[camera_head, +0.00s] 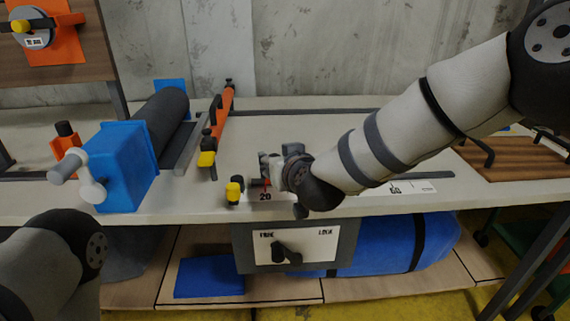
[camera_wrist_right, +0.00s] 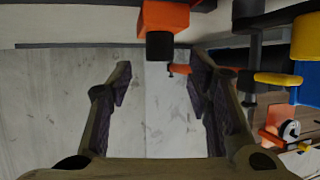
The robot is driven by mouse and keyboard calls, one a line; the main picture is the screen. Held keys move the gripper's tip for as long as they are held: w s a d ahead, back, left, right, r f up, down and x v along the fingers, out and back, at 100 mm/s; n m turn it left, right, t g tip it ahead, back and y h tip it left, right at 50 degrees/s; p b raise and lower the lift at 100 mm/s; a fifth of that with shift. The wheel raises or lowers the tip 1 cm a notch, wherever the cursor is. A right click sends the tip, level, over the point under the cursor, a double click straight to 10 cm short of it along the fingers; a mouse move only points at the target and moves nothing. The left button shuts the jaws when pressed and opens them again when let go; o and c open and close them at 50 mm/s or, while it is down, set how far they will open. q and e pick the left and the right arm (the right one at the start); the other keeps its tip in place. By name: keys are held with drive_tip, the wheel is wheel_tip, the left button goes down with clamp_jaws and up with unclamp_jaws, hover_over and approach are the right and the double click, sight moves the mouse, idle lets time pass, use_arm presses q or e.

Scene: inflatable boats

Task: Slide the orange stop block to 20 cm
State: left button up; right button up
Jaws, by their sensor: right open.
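My right gripper (camera_head: 268,168) is low over the bench near its front edge, just above the "20" mark of the scale (camera_head: 265,197). An orange block (camera_wrist_right: 165,16) with a dark end, apparently the stop block, shows at the top of that view, apart from the fingers. My left gripper is out of view.
A yellow-topped black knob (camera_head: 233,191) stands just left of my right gripper. A blue box with a crank (camera_head: 125,170) and an orange lever bar (camera_head: 222,118) with a yellow handle (camera_head: 207,158) are farther left. A lever panel (camera_head: 290,247) hangs below the bench edge.

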drive_tip(key=v, duration=0.6)
drive_tip(key=shift+s+r, duration=0.1)
drive_tip(key=s+d+f+m+g+h+p, duration=0.1)
drive_tip(key=s+d+f+g, duration=0.35)
drive_tip(key=s+f, duration=0.65)
drive_tip(key=s+d+f+g+h, duration=0.1)
drive_tip(key=s+d+f+g, duration=0.3)
drive_tip(key=s+f, duration=0.7)
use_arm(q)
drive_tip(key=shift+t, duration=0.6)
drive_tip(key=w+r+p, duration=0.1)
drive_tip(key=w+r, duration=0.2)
use_arm(e)
drive_tip(key=s+d+f+g, duration=0.2)
drive_tip(key=s+d, duration=0.2)
drive_tip(key=s, duration=0.5)
drive_tip(key=s+d+f+m+g+h, duration=0.1)
drive_tip(key=s+d+f+g, duration=0.1)
drive_tip(key=s, duration=0.7)
drive_tip(key=s+d+f+m+g, duration=0.1)
drive_tip(key=s+d, duration=0.4)
drive_tip(key=s, duration=0.5)
drive_tip(key=shift+d+f+g+h, duration=0.35)
drive_tip(key=shift+f+g, duration=0.55)
drive_tip(key=shift+g, duration=0.15)
drive_tip(key=shift+w, duration=0.1)
